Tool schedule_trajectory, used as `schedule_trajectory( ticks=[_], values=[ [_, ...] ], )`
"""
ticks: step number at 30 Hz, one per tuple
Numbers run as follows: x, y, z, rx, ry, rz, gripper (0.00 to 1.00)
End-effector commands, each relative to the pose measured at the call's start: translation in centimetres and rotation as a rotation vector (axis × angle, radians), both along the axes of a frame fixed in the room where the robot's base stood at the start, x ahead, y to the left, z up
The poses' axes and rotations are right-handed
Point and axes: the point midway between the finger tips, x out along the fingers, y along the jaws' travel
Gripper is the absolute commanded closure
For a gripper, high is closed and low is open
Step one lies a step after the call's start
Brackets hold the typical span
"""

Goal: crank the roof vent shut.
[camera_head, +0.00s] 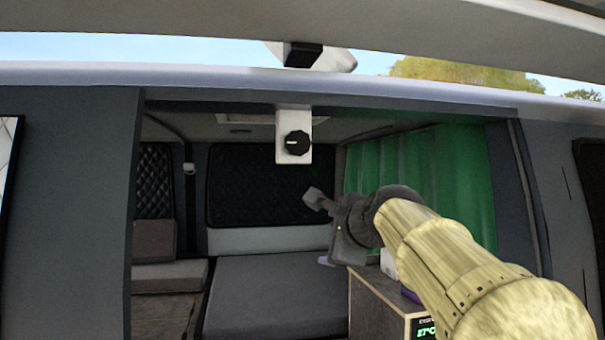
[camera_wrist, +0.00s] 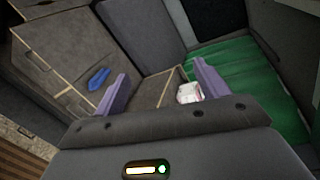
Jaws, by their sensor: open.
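A black round knob (camera_head: 297,143) sits on a white plate (camera_head: 293,155) under the upper edge of the van opening in the head view. Above the roof edge a pale vent lid (camera_head: 335,60) with a dark block (camera_head: 302,54) stands against the sky; how far it is open I cannot tell. My gripper (camera_head: 318,230) is open and empty, below and right of the knob and apart from it. Its two purple fingers (camera_wrist: 161,86) show spread in the wrist view, with nothing between them. The knob is not in the wrist view.
A green curtain (camera_head: 420,185) hangs at the right. A cabinet (camera_head: 375,308) with a lit display stands below my arm, and a grey bed (camera_head: 270,290) lies behind. A blue object (camera_wrist: 98,79) and a white box (camera_wrist: 189,93) show in the wrist view. Space around the knob looks clear.

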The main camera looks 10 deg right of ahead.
Motion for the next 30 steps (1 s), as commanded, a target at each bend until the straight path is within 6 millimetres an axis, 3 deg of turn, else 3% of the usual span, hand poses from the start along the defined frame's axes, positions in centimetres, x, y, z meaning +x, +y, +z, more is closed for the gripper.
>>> schedule_trajectory(
  ticks=[1,3,6,9,22,30],
  values=[
    [-1.0,0.0,5.0,0.093,-0.072,-0.023,0.26],
    [-2.5,0.3,9.9,0.224,-0.147,-0.04,0.26],
    [-4.6,0.9,15.1,0.369,-0.225,-0.041,0.26],
    [-5.9,1.3,17.7,0.45,-0.264,-0.034,0.26],
    [-6.1,1.5,18.3,0.475,-0.271,-0.031,0.26],
    [-3.1,1.8,18.4,0.475,-0.268,-0.031,0.26]
  ],
)
